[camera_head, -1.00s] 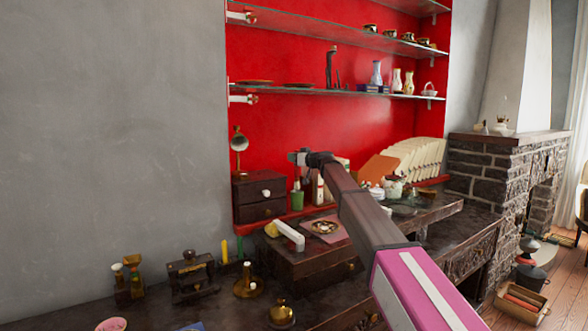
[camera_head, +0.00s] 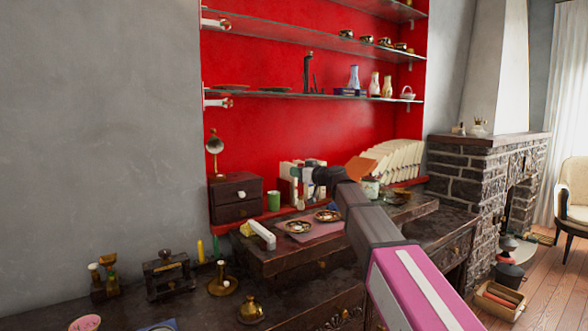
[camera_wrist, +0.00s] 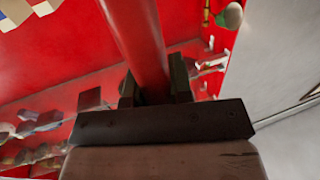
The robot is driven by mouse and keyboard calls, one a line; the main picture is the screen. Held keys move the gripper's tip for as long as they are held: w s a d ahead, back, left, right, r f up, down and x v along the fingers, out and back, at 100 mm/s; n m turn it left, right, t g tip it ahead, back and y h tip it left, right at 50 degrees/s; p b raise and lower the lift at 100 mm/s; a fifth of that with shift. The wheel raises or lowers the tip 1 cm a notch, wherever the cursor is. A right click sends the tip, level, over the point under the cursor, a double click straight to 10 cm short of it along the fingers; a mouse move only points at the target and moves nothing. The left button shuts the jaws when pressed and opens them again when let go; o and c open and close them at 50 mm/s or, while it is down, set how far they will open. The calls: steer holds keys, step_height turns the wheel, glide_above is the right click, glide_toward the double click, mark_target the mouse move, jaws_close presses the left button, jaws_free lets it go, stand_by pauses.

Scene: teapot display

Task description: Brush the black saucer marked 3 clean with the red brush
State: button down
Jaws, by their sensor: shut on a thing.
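In the wrist view, my gripper (camera_wrist: 154,88) is shut on the red brush (camera_wrist: 138,32), whose red handle runs up out of the picture. The brush's bristles are not in view there. In the head view, my gripper (camera_head: 304,175) is at the far end of my arm, above and behind the desk's raised top; the brush cannot be made out there. Two dark patterned saucers (camera_head: 298,226) (camera_head: 327,215) lie on a pinkish mat (camera_head: 305,236) to the lower left of my arm. Their numbers are too small to read.
A white block with a yellow end (camera_head: 262,235) lies left of the mat. A small drawer box (camera_head: 236,198) and a green cup (camera_head: 273,201) stand behind. Brass items (camera_head: 223,283) stand on the lower desk. Glass shelves (camera_head: 320,95) are above my gripper.

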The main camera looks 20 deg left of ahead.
steer(key=shift+f, duration=4)
steer(key=shift+a, duration=0.15)
